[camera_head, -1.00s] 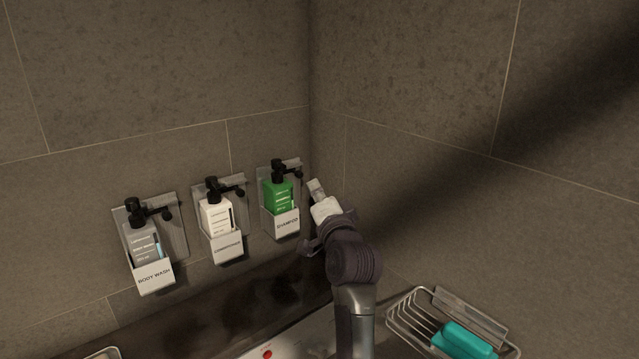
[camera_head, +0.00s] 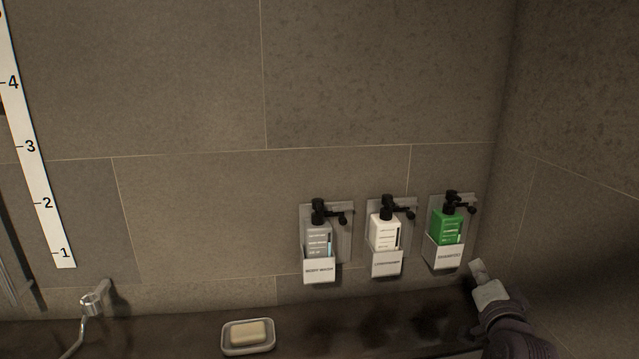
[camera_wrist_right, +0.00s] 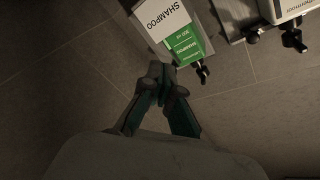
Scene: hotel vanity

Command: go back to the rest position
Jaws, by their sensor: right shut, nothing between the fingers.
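My right gripper (camera_head: 478,268) shows at the lower right of the head view, just right of and below the shampoo holder. In the right wrist view its fingers (camera_wrist_right: 162,72) are together with nothing between them. The green shampoo bottle (camera_head: 447,226) sits in its wall holder; in the right wrist view the bottle (camera_wrist_right: 188,46) is just beyond the fingertips. The fingers look apart from it. My left gripper is not in view.
A white conditioner bottle (camera_head: 384,231) and a grey body wash bottle (camera_head: 318,238) stand in wall holders to the left. A soap dish (camera_head: 248,349) with a pale bar lies on the dark ledge. A metal fixture (camera_head: 95,300) and a numbered white strip (camera_head: 40,170) are at left.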

